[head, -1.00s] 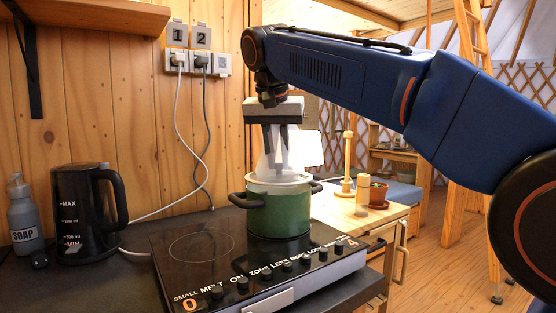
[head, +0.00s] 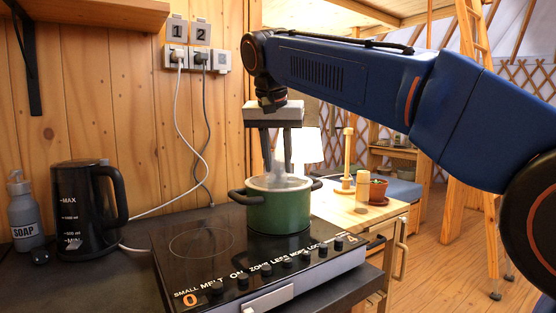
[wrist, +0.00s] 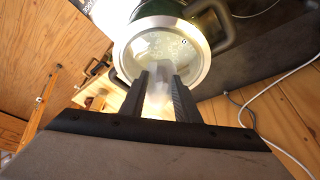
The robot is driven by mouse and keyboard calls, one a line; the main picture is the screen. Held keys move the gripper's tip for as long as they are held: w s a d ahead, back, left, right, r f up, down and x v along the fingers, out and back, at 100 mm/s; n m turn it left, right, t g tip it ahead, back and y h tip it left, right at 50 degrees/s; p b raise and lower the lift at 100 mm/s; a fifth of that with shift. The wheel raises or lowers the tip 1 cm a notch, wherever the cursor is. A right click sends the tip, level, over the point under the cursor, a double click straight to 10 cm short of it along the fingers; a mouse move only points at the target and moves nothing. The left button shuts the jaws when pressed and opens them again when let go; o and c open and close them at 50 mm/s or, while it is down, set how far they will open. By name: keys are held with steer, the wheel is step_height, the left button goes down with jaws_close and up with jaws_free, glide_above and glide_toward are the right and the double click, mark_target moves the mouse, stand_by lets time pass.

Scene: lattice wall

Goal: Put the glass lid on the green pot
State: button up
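The green pot (head: 278,213) with two dark handles stands on the cooktop in the head view. The round glass lid (head: 262,183) with a pale metal rim lies over its mouth and looks level. In the wrist view the lid (wrist: 192,62) covers the pot's mouth, with droplets on the glass, and a bit of green pot wall (wrist: 200,8) shows behind it. My gripper (head: 283,168) points straight down above the lid's middle. In the wrist view its two dark fingers (wrist: 161,75) stand apart. Whitish steam blurs the space between them, where the knob is hard to make out.
The black cooktop (head: 205,262) has a free ring left of the pot. A black kettle (head: 85,208) and a grey soap bottle (head: 24,212) stand further left.

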steer(key=shift+o, duration=0.2)
steer(key=shift+r, duration=0.25)
steer(key=d+v, duration=0.1)
steer(key=v, duration=1.1)
steer(key=shift+a+r, duration=0.45)
steer(key=shift+a, duration=0.1)
steer(key=shift+w, duration=0.1)
steer(key=s+d+f+n, duration=0.1)
steer(key=s+d+f, duration=0.3)
steer(key=d+f, duration=0.55)
steer(key=s+d+f+n, duration=0.1)
steer(key=s+d+f, duration=0.2)
steer(key=d+f, duration=0.65)
steer(key=s+d+f, duration=0.4)
steer(key=s+f, duration=0.2)
steer(key=f, duration=0.4)
steer(key=s+d+f, duration=0.4)
steer(key=s+f, duration=0.2)
steer(key=f, duration=0.4)
steer(key=s+d+f, duration=0.3)
steer(key=s+f, duration=0.3)
steer(key=f, duration=0.4)
steer(key=shift+d+y, duration=0.4)
